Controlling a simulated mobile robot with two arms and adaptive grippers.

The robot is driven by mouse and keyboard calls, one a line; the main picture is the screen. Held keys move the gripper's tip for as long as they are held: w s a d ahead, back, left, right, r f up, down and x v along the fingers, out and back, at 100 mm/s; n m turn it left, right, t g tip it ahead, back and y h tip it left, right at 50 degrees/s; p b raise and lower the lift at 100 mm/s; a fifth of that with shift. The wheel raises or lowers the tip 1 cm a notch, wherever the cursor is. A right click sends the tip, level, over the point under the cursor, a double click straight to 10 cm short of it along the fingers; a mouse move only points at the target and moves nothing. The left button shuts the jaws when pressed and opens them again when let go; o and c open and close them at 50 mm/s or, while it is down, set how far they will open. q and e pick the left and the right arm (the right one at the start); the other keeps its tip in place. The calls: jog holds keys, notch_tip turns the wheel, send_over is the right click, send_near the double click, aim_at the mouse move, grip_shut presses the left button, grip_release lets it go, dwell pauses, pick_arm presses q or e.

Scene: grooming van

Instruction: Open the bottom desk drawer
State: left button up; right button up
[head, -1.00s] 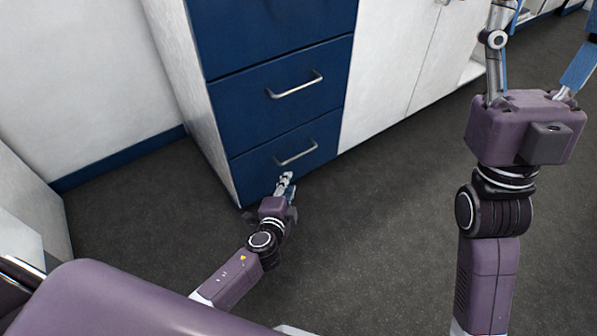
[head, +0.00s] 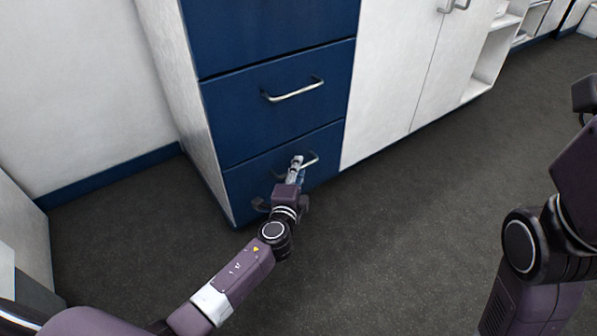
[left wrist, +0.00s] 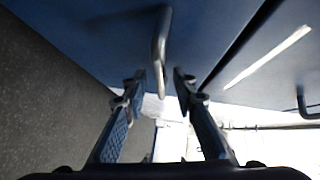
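The bottom drawer (head: 240,190) is the lowest blue front of the desk unit and looks closed, flush with the front above it. Its silver bar handle (head: 312,160) is partly hidden behind my left gripper (head: 296,164) in the head view. In the left wrist view the handle (left wrist: 160,45) stands just ahead of the fingertips, in line with the gap between them. My left gripper's fingers (left wrist: 160,79) are apart with nothing clasped. Whether a finger touches the handle I cannot tell.
The middle drawer (head: 240,115) with its own handle (head: 292,90) is above, also closed. White cabinet doors (head: 390,80) stand to the right. A white wall (head: 80,90) is at the left. The dark floor (head: 390,230) in front is clear.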

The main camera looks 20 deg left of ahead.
pick_arm(q)
jog(key=shift+w, duration=0.3)
grip_shut()
dwell(0.3)
